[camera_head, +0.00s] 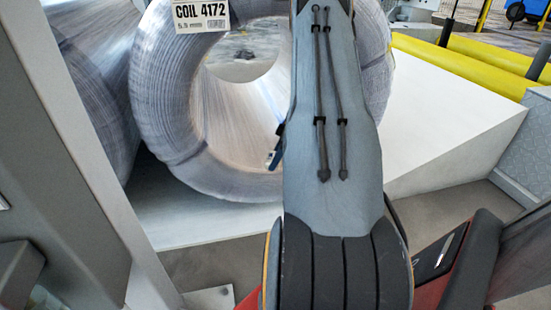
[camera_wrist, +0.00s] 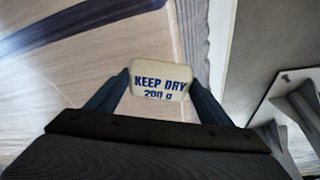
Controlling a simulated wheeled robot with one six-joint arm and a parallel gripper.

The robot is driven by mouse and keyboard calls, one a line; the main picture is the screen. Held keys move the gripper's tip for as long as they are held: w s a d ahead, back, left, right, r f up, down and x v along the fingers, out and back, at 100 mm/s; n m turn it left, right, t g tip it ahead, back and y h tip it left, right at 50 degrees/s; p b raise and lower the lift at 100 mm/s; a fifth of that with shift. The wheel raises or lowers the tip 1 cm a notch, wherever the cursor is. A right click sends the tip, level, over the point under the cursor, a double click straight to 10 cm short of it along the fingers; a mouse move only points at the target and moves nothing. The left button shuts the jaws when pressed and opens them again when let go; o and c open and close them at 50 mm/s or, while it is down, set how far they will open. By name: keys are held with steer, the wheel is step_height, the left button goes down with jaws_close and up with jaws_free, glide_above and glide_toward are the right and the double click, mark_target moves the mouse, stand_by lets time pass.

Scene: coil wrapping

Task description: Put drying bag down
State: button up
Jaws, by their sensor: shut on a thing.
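The drying bag (camera_wrist: 160,82) is a small white pouch marked "KEEP DRY 200 g" in the wrist view. My gripper (camera_wrist: 160,88) is shut on it, with one dark blue finger at each side. Behind the bag is the brownish inner wall of a wire coil. The coil (camera_head: 165,120), with a "COIL 4172" label (camera_head: 201,15), lies on its side in the head view. There my gripper (camera_head: 274,156) shows only partly, at the lower right of the coil's opening. My arm hides the rest and the bag. I cannot tell whether the bag touches the coil.
A second coil (camera_head: 95,80) stands close at the left. The coils rest on a pale sloped support (camera_head: 440,110), bare at the right. Yellow bars (camera_head: 470,65) run behind it. A grey metal structure (camera_wrist: 290,110) shows at the right in the wrist view.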

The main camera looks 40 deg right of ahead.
steer(key=shift+f, duration=0.1)
steer(key=o, duration=1.2)
steer(key=p+v, duration=0.5)
steer(key=v, duration=0.7)
steer(key=shift+r+p, duration=0.2)
steer(key=shift+p, duration=0.2)
